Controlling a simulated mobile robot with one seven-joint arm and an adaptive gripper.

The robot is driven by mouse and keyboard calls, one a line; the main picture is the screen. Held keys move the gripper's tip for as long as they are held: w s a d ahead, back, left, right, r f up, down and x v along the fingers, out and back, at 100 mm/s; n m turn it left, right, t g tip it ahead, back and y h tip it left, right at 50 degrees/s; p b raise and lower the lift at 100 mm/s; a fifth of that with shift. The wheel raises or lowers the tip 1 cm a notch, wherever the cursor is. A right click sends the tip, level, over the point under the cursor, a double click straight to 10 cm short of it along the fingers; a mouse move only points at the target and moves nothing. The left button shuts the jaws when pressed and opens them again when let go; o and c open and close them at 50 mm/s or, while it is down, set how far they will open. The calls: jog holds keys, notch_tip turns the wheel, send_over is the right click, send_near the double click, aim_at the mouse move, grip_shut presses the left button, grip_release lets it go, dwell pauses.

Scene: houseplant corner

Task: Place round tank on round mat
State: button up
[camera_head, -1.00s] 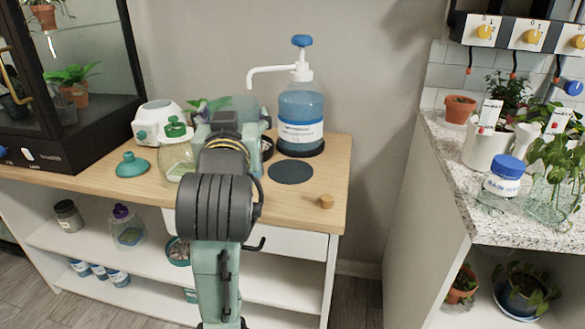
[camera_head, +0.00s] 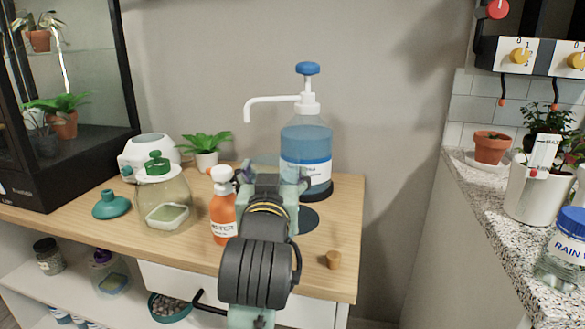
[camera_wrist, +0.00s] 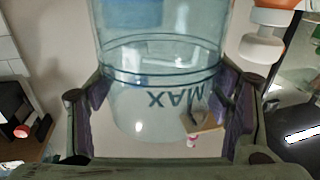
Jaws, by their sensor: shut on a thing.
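My gripper (camera_head: 270,178) is over the right part of the wooden table and shut on a clear, bluish round tank (camera_wrist: 150,75). In the wrist view the tank sits between both fingers, with dark ring lines and a MAX mark that reads upside down. In the head view only a little of the tank (camera_head: 264,160) shows behind my gripper. The round mat (camera_head: 310,219) is a dark flat disc on the table, partly hidden by my gripper. I cannot tell the gap between tank and mat.
A blue pump jug (camera_head: 306,145) stands just behind the mat. An orange spray bottle (camera_head: 223,215) stands close left of my gripper. A cork (camera_head: 333,260) lies near the front right. A green-topped jar (camera_head: 163,200) and a teal lid (camera_head: 111,206) are farther left.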

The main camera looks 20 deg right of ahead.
aim_at(282, 164)
jog(key=p, duration=0.2)
jog(key=w+d+p, duration=0.1)
jog(key=p, duration=0.1)
jog(key=shift+w+d+r+p, duration=0.1)
jog(key=shift+w+r+p, duration=0.15)
jog(key=shift+r+p, duration=0.15)
jog(key=w+p, duration=0.1)
jog(key=p, duration=0.1)
jog(key=w+d+p, duration=0.1)
jog(key=p, duration=0.1)
jog(key=shift+d+f, duration=0.2)
jog(key=shift+f, duration=0.05)
jog(key=w+d+f, duration=0.4)
jog(key=w+f, duration=0.1)
jog(key=w, duration=0.1)
jog(key=shift+w+d+p, duration=0.15)
jog(key=shift+w+p, duration=0.15)
jog(key=o, duration=1.8)
jog(key=shift+f, duration=0.1)
